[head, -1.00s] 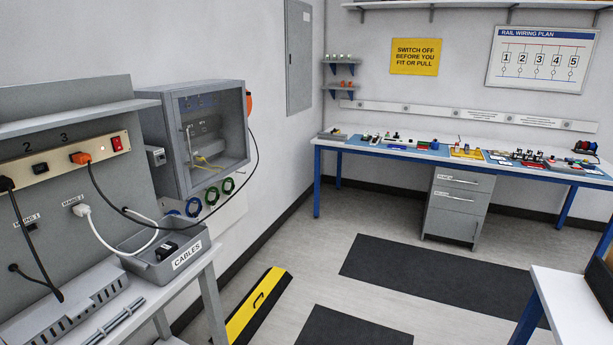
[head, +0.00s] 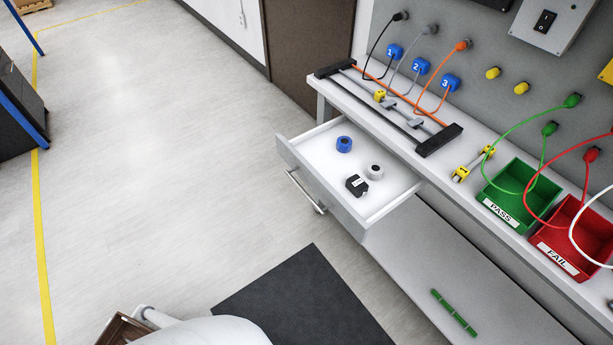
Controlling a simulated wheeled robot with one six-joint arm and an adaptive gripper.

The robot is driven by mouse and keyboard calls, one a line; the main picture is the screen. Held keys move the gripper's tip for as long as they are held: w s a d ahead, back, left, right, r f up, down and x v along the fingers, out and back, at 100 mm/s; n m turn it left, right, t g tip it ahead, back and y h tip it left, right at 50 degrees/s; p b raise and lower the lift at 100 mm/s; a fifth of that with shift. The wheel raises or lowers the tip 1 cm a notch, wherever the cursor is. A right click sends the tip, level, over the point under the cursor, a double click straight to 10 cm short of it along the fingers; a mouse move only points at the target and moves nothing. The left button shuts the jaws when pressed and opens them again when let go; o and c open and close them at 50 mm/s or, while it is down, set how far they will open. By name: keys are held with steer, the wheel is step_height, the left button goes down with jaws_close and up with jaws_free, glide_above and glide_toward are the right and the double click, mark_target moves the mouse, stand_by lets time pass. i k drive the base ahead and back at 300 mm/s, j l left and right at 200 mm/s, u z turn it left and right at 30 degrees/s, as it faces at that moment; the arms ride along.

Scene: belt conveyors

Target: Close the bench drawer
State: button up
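The bench drawer (head: 326,201) is pulled out from under the bench top (head: 403,128) in the head view. Its grey front has a bar handle (head: 306,192) facing the open floor. Inside lie a blue ring-shaped part (head: 344,144), a grey ring-shaped part (head: 375,172) and a small black block (head: 357,185). My gripper is not in view. Part of my own white body shows at the bottom edge, apart from the drawer.
A green PASS bin (head: 517,211) and a red FAIL bin (head: 563,259) stand on the bench. A lower shelf (head: 440,270) holds a green strip (head: 454,312). A dark mat (head: 305,305) lies before the bench. The floor left of the drawer is clear.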

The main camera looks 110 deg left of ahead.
mark_target(313, 155)
steer(key=k+l+u, duration=0.1)
steer(key=u, duration=2.3)
steer(key=k+l+u, duration=0.1)
steer(key=u, duration=0.2)
steer(key=k+u, duration=0.3)
